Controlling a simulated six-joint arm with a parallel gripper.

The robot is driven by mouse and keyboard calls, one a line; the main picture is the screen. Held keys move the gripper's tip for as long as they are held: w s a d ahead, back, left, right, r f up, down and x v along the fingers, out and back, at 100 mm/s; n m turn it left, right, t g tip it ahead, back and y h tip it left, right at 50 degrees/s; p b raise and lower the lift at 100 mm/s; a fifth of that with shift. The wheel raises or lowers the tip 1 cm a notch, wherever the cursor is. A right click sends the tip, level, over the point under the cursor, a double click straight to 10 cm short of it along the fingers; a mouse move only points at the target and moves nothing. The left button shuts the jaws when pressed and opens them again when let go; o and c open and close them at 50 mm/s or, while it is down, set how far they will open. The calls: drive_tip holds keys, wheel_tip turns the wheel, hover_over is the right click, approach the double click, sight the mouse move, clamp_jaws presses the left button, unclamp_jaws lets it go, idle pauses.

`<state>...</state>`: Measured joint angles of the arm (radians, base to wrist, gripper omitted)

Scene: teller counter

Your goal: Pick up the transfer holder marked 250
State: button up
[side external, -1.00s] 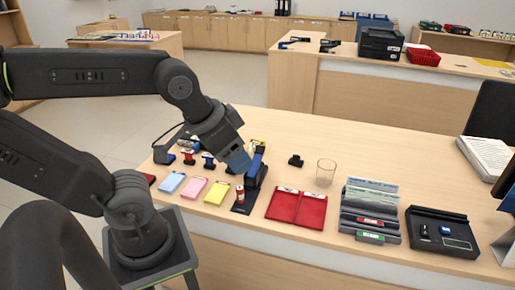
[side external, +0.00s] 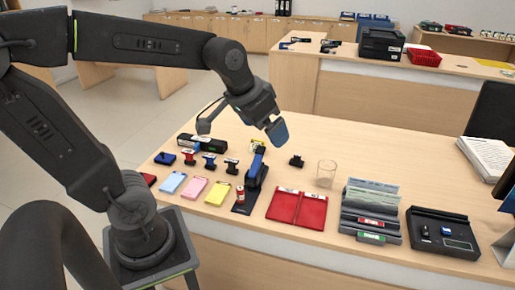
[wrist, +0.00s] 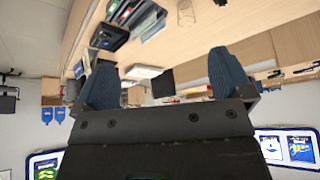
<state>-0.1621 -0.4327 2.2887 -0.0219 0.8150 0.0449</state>
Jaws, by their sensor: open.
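My gripper (side external: 277,132) is raised above the counter, behind the upright blue-handled device (side external: 257,165); nothing is between its fingers. In the wrist view my gripper (wrist: 163,82) shows two blue fingers wide apart. No marking 250 can be read, so I cannot tell which thing is the transfer holder. Small flat holders in blue (side external: 172,182), pink (side external: 194,188) and yellow (side external: 217,193) lie along the front edge. Several small stamp-like pieces stand behind them, including a red one (side external: 190,156) and a black one (side external: 231,165). A small black piece (side external: 296,161) stands apart.
A clear glass (side external: 326,173) stands near the red folder (side external: 297,207). A slotted grey rack (side external: 370,212) and a black tray (side external: 442,232) stand to the right. A dark box (side external: 208,143) lies at the left. The counter's back middle (side external: 390,150) is clear.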

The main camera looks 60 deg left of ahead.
drive_tip(key=w+a+f+n, duration=0.2)
drive_tip(key=w+a+f, duration=0.1)
drive_tip(key=w+a, duration=0.7)
drive_tip(key=n+g+y, duration=0.2)
drive_tip(key=n, duration=0.2)
hover_over(257, 144)
drive_tip(key=s+d, duration=0.1)
drive_tip(key=f, duration=2.7)
drive_tip(key=shift+s+d, duration=0.2)
drive_tip(key=shift+x, duration=2.9)
drive_tip(key=shift+a, duration=0.1)
drive_tip(key=c, duration=1)
